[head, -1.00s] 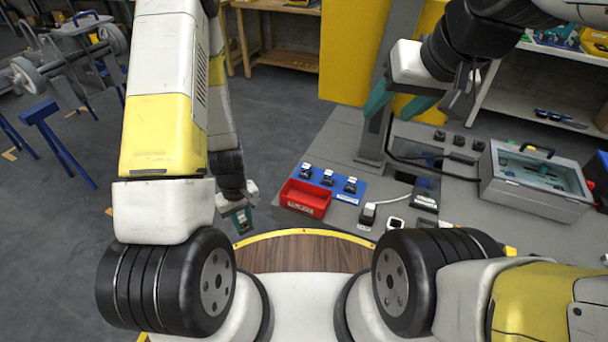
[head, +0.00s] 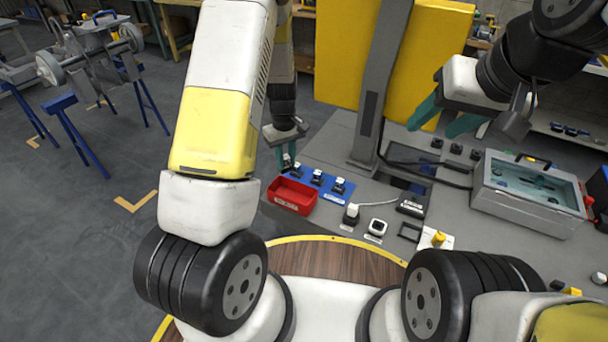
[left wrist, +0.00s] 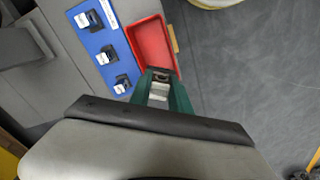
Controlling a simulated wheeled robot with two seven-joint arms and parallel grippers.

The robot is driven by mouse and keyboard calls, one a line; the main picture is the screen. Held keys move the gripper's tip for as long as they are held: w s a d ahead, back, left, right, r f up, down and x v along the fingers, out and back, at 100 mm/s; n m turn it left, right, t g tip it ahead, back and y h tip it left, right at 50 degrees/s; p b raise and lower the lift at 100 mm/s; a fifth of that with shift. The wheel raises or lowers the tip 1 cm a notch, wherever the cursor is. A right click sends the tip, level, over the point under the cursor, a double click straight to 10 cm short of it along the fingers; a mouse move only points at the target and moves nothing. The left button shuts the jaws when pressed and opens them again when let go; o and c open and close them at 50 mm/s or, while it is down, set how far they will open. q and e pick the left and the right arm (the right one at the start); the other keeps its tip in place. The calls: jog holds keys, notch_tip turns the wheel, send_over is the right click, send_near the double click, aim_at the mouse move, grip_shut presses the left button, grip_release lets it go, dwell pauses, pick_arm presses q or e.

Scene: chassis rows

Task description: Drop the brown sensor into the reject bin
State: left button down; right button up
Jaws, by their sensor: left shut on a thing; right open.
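The red bin (head: 293,196), which looks like the reject bin, stands on the grey bench beside a blue mat (head: 325,196). It also shows in the left wrist view (left wrist: 151,45). My left gripper (head: 286,160) is above the bench at the bin's far left side. In the left wrist view my left gripper (left wrist: 161,92) overlaps one end of the bin. It is shut on a small part, taken as the brown sensor (left wrist: 160,77), with a pale lower part; its colour is hard to make out. My right gripper (head: 447,117) is open and empty, high over the bench.
Three small dark-and-white parts (head: 317,177) stand on the blue mat. A white plug-like part (head: 351,214) and a white square device (head: 376,228) are at the front edge. A grey case (head: 527,190) is at right. A grey post (head: 375,100) rises behind.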

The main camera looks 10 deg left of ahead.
pick_arm(q)
jog(key=shift+f, duration=2.65)
jog(key=c, duration=1.1)
grip_release()
jog(key=shift+r, duration=3.9)
